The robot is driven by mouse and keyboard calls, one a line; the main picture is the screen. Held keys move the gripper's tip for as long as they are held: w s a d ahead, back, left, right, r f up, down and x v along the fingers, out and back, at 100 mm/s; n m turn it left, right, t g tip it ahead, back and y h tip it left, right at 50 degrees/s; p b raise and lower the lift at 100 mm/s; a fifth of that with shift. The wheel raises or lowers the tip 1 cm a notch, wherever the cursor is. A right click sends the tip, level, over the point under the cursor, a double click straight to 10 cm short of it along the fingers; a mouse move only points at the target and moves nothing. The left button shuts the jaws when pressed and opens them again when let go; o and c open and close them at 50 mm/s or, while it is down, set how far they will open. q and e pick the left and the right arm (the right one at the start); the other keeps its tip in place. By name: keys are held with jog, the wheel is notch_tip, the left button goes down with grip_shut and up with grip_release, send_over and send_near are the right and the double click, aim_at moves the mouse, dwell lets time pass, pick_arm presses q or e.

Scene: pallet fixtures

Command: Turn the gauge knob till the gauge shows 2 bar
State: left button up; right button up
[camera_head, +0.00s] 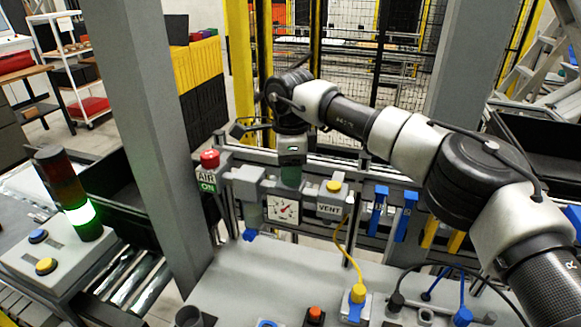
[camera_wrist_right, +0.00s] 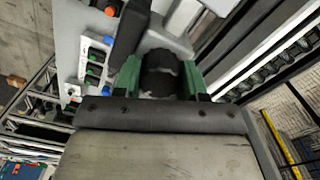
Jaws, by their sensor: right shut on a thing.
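The gauge (camera_head: 283,209) is a square white dial with a red needle, set in the front of the grey fixture panel. Its scale is too small to read. My right gripper (camera_head: 291,180) comes down from above, just over the gauge. In the right wrist view the green fingers are shut on the black ribbed gauge knob (camera_wrist_right: 160,73), one finger on each side. In the head view the gripper hides the knob. My left gripper is not in view.
Left of the gauge is a red button (camera_head: 210,158) above an AIR ON label. Right of it is a yellow button (camera_head: 334,186) above a VENT label. A yellow cable (camera_head: 347,252) hangs there. A lit green signal tower (camera_head: 75,205) stands at left.

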jog(key=n, duration=0.5)
jog(key=shift+r+n, duration=0.2)
jog(key=shift+n, duration=0.1)
jog(key=shift+n+p, duration=0.4)
jog(key=shift+n, duration=1.8)
jog(key=shift+w, duration=0.1)
jog(key=o, duration=0.7)
jog(key=shift+o, duration=1.2)
jog(key=shift+f, duration=0.1)
jog(key=shift+r+b, duration=0.35)
jog(key=shift+r, duration=0.2)
notch_tip(320, 180, up, 10)
jog(key=b, duration=0.1)
